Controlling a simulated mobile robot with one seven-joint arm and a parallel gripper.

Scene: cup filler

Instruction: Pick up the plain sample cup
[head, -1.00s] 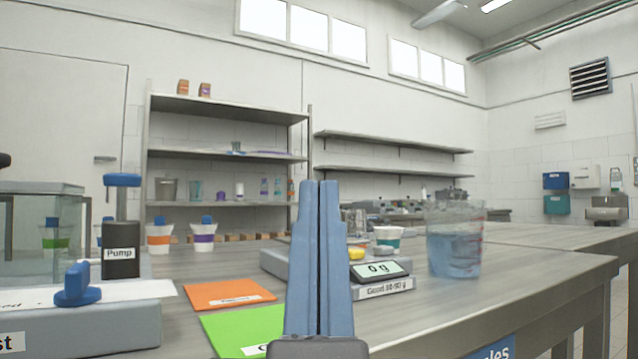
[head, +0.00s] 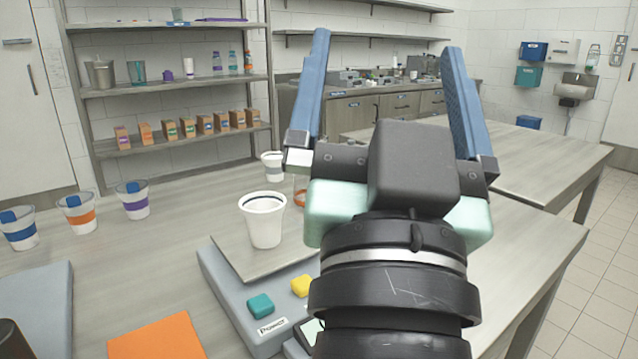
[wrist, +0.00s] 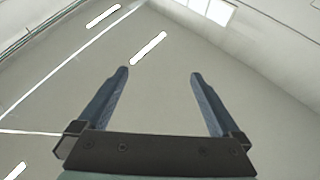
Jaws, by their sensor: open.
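A plain white cup (head: 263,226) with no coloured band stands upright on the steel pan of the scale (head: 222,285) in the head view.
Cups with blue (head: 19,232), orange (head: 77,214) and purple (head: 134,202) bands stand at the left. Another white cup (head: 272,168) stands behind the scale. An orange mat (head: 158,338) lies in front. My arm hides part of the bench to the right.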

